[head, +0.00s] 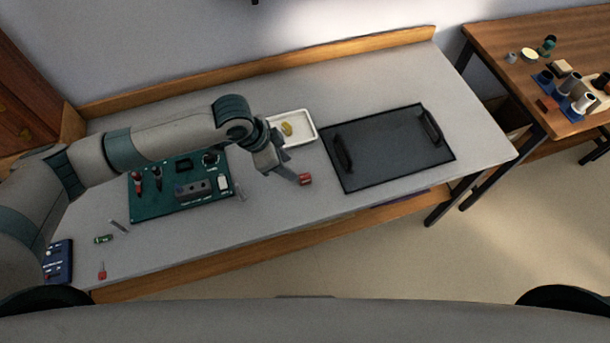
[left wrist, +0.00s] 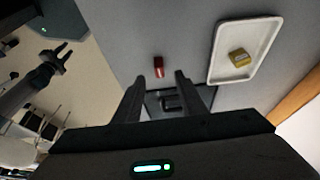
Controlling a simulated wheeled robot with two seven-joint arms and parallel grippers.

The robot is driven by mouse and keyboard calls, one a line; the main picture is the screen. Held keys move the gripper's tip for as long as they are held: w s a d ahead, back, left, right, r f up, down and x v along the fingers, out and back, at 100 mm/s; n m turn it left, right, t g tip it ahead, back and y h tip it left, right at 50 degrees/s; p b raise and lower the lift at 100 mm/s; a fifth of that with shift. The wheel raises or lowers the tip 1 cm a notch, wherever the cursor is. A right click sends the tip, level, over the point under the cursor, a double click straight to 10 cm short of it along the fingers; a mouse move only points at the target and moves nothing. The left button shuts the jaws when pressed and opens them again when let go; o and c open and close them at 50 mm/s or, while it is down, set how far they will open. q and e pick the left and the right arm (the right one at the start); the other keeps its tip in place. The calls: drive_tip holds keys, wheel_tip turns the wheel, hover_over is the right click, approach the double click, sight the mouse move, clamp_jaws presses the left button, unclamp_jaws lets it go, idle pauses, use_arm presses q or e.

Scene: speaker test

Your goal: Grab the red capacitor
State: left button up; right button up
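The red capacitor (head: 305,179) is a small red cylinder lying on the grey bench, left of the black tray. It also shows in the left wrist view (left wrist: 158,66), just beyond the fingertips and between their lines. My left gripper (head: 291,176) is beside it on its left in the head view. In the left wrist view the left gripper's fingers (left wrist: 160,78) are apart with nothing between them. My right gripper (left wrist: 62,55) shows at the left of the left wrist view, its two fingers apart and empty, away from the capacitor. It is outside the head view.
A black tray (head: 385,176) with two handles lies right of the capacitor. A white tray (head: 303,118) with a yellow part stands behind. A green circuit board (head: 150,208) lies left. Small loose parts, including a red-ended one (head: 102,272), lie front left. Bare bench surrounds the capacitor's front.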

sight(303, 176)
use_arm(q)
drive_tip(key=shift+x, duration=1.45)
drive_tip(key=shift+d+f+p, duration=0.35)
drive_tip(key=shift+d+p, duration=0.05)
drive_tip(key=shift+p, duration=0.3)
drive_tip(key=p+x, duration=0.1)
drive_tip(key=x, duration=0.2)
drive_tip(key=shift+d+r, duration=0.1)
drive_tip(key=shift+d, duration=0.1)
drive_tip(key=shift+d+f, duration=0.15)
drive_tip(key=shift+f, duration=0.45)
drive_tip(key=shift+c, duration=0.4)
drive_tip(key=shift+w, duration=0.1)
clamp_jaws()
